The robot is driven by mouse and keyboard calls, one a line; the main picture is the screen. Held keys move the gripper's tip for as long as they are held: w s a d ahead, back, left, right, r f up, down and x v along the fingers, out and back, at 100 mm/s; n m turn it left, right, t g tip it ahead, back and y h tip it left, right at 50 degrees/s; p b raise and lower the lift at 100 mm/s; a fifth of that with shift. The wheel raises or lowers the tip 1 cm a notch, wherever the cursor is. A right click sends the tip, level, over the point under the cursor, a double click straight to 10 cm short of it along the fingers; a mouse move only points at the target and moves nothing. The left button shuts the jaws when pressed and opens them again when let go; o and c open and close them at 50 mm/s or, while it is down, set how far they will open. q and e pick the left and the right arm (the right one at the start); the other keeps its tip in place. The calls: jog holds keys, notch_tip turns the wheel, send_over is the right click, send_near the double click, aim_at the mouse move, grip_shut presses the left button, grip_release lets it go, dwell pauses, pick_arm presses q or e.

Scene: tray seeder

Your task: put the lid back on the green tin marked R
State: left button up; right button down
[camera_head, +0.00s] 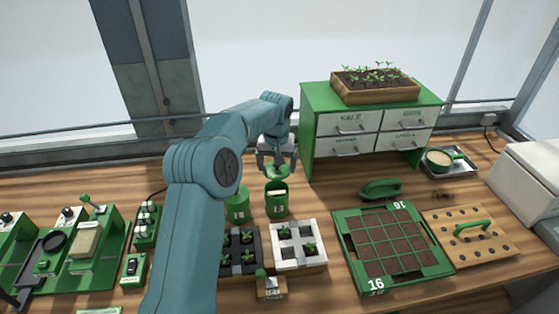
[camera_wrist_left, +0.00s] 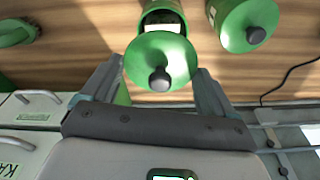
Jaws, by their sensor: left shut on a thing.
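My left gripper (camera_head: 276,167) is shut on a round green lid with a dark knob; the lid shows between its fingers in the left wrist view (camera_wrist_left: 160,60). An open green tin (camera_head: 277,203) with a pale label stands upright on the bench just below the lid. I cannot read the label's letter. In the left wrist view the lid covers part of the open tin's mouth (camera_wrist_left: 163,18), and I cannot tell whether they touch. A second green tin (camera_head: 237,206) stands to the left; its lid with a dark knob (camera_wrist_left: 249,24) is on. My right gripper is not in view.
A green drawer cabinet (camera_head: 308,130) stands close on the right behind the tins. Seedling trays (camera_head: 298,262) lie in front of them. A green-framed tray (camera_head: 440,268), a pegged wooden board (camera_head: 500,250) and a green handled tool (camera_head: 380,188) lie to the right.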

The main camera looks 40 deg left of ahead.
pick_arm(q)
jog(key=shift+w+d+f, duration=0.1)
jog(key=shift+w+f, duration=0.1)
jog(key=shift+f, duration=0.2)
jog(key=shift+f+b, duration=0.3)
jog(key=shift+b, duration=0.15)
jog(key=shift+s+f+b, duration=0.6)
jog(key=shift+f+b, duration=0.05)
jog(key=shift+b, duration=0.15)
jog(key=f+b, duration=0.1)
jog(key=w+f+b, duration=0.1)
jog(key=f, duration=0.1)
jog(key=shift+f, duration=0.25)
jog(key=shift+s, duration=0.35)
jog(key=shift+w+f, duration=0.1)
jog(key=shift+w, duration=0.2)
jog(key=shift+s, duration=0.25)
jog(key=shift+w, duration=0.25)
jog(key=shift+s, duration=0.1)
